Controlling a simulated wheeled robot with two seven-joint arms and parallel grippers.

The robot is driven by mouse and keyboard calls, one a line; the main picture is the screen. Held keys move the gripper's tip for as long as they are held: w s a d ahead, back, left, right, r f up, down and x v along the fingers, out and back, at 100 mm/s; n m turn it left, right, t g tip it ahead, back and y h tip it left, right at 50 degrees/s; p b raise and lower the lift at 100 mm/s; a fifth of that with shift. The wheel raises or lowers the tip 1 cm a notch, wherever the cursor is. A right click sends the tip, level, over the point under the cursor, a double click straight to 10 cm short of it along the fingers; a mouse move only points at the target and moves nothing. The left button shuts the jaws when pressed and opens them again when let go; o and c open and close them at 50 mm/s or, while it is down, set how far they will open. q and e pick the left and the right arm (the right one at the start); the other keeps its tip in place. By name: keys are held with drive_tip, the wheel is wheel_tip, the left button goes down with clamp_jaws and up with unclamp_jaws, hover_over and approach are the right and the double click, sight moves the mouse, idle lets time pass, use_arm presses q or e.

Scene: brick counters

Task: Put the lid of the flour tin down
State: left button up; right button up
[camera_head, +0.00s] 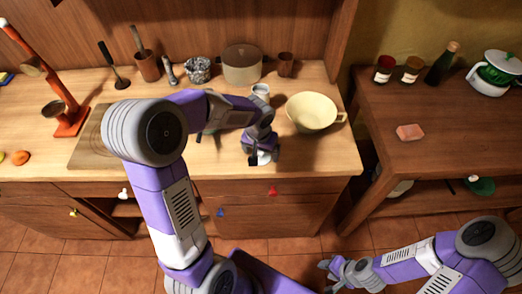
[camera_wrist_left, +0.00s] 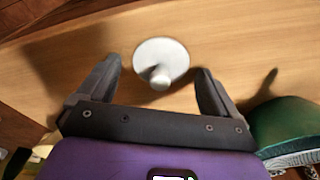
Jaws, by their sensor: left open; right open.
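A round white lid with a knob (camera_wrist_left: 172,52) lies on the wooden counter in the left wrist view, its knob toward my gripper. My left gripper (camera_wrist_left: 160,78) is open, with a finger on either side of the lid and clear of it. In the head view the left gripper (camera_head: 262,158) is low over the counter near its front edge, with a bit of the white lid under it. A whitish tin (camera_head: 260,91), perhaps the flour tin, stands behind it, partly hidden by my arm. My right gripper (camera_head: 338,272) is open and empty, low at the right.
A cream bowl (camera_head: 312,112) stands right of my left gripper. A green round object (camera_wrist_left: 288,125) is close by in the left wrist view. A pot (camera_head: 241,64) and a brown cup (camera_head: 286,64) stand at the back. A wooden board (camera_head: 88,150) lies at the left.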

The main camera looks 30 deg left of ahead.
use_arm(q)
drive_tip(key=shift+r, duration=0.3)
wheel_tip(320, 180, up, 12)
drive_tip(key=s+p, duration=0.1)
drive_tip(key=p, duration=0.2)
drive_tip(key=shift+s+d+f, duration=0.2)
drive_tip(key=shift+s+f, duration=0.05)
drive_tip(key=shift+s, duration=0.15)
